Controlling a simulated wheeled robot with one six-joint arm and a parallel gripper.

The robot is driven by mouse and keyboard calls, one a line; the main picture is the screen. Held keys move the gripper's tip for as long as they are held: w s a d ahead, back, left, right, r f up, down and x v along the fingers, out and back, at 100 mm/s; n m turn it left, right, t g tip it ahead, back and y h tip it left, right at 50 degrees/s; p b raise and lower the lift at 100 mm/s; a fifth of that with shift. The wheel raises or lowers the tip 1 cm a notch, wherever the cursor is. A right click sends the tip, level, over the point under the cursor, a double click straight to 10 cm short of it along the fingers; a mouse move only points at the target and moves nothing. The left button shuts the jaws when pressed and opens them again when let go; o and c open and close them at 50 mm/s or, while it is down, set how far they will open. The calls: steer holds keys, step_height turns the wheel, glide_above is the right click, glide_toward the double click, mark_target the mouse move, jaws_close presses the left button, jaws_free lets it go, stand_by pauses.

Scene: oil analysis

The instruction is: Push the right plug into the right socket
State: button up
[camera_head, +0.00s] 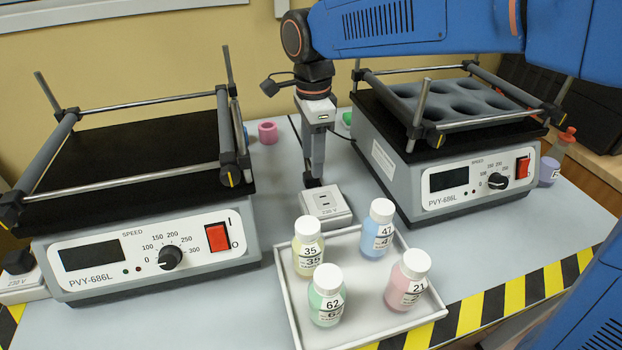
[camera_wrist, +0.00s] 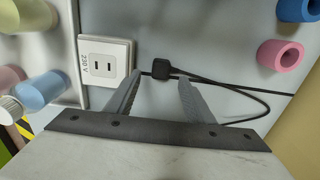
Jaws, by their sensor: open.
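The right socket (camera_head: 326,203) is a white 230 V box on the table between the two shaker machines. In the wrist view the socket (camera_wrist: 104,62) shows two empty slots. The right plug (camera_wrist: 160,69) is black, with a thin black cable, and lies beside the socket, apart from it. Its prong side faces the socket. My gripper (camera_head: 316,181) points down behind the socket in the head view. In the wrist view my gripper (camera_wrist: 160,78) is open, with its fingertips to either side of the plug. The head view mostly hides the plug.
A grey tray (camera_head: 288,298) with several labelled bottles stands in front of the socket. The left shaker (camera_head: 150,258) and right shaker (camera_head: 440,185) flank the gap. A pink ring (camera_head: 267,132) stands behind. A black plug (camera_head: 18,262) sits at the far-left socket.

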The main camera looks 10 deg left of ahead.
mark_target(311, 179)
steer(key=shift+a+f, duration=0.15)
steer(key=shift+f, duration=2.1)
steer(key=shift+c, duration=0.2)
steer(key=c, duration=1)
